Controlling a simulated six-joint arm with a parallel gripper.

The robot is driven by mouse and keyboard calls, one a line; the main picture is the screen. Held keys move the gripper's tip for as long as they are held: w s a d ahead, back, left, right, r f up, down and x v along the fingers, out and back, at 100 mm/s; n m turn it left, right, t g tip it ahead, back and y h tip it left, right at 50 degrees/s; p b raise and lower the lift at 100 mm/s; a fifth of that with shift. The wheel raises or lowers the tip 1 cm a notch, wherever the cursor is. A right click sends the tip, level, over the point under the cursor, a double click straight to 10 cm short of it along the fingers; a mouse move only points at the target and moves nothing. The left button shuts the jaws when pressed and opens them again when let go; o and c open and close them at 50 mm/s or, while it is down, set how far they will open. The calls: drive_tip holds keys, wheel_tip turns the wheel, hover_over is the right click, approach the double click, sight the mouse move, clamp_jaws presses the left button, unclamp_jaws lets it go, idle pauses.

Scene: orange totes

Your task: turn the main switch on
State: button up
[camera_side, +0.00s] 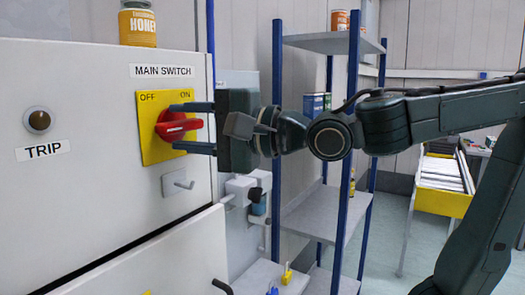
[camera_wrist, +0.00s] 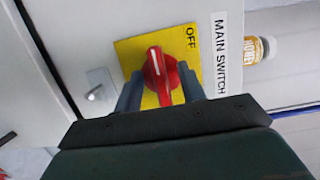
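The main switch is a red rotary handle (camera_side: 172,125) on a yellow plate (camera_side: 150,155) marked OFF at left and ON at right. In the wrist view the red handle (camera_wrist: 160,75) has a white line at its end away from my gripper; OFF is readable, ON is hidden. The handle lies about level across the plate, its white line pointing to the panel's left. My gripper (camera_side: 188,128) faces the panel from the right, one finger above the handle and one below. The fingers are apart, with a gap to the handle in the side view; contact is unclear in the wrist view.
A TRIP button (camera_side: 38,121) is left of the plate. A small grey latch (camera_side: 178,181) sits just below it. A honey jar (camera_side: 137,24) stands on top of the cabinet. A blue-post shelf (camera_side: 325,215) stands behind my arm.

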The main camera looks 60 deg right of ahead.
drive_tip(key=shift+w+d+r, duration=0.15)
drive_tip(key=shift+w, duration=0.1)
clamp_jaws()
